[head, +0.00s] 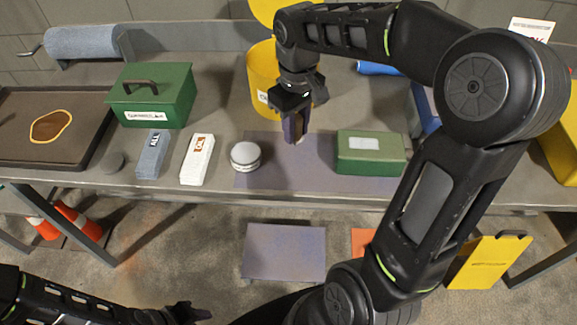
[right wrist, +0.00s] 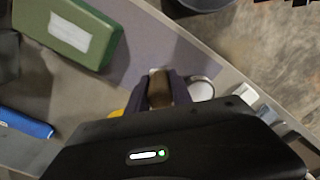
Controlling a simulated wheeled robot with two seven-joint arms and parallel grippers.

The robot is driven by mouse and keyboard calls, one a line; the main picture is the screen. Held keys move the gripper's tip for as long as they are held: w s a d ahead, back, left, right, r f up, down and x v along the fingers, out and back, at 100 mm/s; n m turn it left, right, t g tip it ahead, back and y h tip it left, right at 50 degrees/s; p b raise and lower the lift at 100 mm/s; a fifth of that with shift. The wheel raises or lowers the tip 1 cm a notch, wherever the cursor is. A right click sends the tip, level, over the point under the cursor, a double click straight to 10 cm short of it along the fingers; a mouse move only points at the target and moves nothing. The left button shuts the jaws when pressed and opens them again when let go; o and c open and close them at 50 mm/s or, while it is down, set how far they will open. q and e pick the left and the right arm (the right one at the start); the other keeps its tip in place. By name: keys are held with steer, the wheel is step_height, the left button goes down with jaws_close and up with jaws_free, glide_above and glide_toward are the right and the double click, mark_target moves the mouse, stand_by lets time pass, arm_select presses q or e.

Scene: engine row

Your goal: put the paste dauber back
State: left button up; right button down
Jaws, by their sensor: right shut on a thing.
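My right gripper (head: 295,130) is above the grey-purple mat (head: 310,178), fingers pointing down. It is shut on a small brown piece with a pale end (right wrist: 159,90), seen between the fingers in the right wrist view; I take this to be the paste dauber. In the head view the fingers hide most of it. A round silver-white tin (head: 245,156) stands on the mat, left of the gripper and apart from it; it also shows in the right wrist view (right wrist: 201,89). My left gripper (head: 188,313) is low at the bottom, away from the bench; its jaw state is unclear.
A green box (head: 370,153) lies right of the gripper on the mat. A yellow bin (head: 262,72) stands behind. White (head: 197,159) and grey-blue (head: 153,155) packs, a green toolbox (head: 151,95) and a dark tray (head: 88,142) are to the left.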

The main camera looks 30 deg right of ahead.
steer(key=shift+a+f, duration=0.1)
steer(key=shift+f, duration=0.05)
step_height(320, 180, down, 6)
stand_by(0.3)
steer(key=shift+f, duration=0.1)
steer(key=shift+f+p, duration=0.3)
steer(key=shift+f, duration=1.45)
steer(key=shift+f, duration=0.2)
steer(key=c, duration=1.1)
jaws_free()
steer(key=shift+c, duration=0.2)
steer(key=shift+r, duration=0.1)
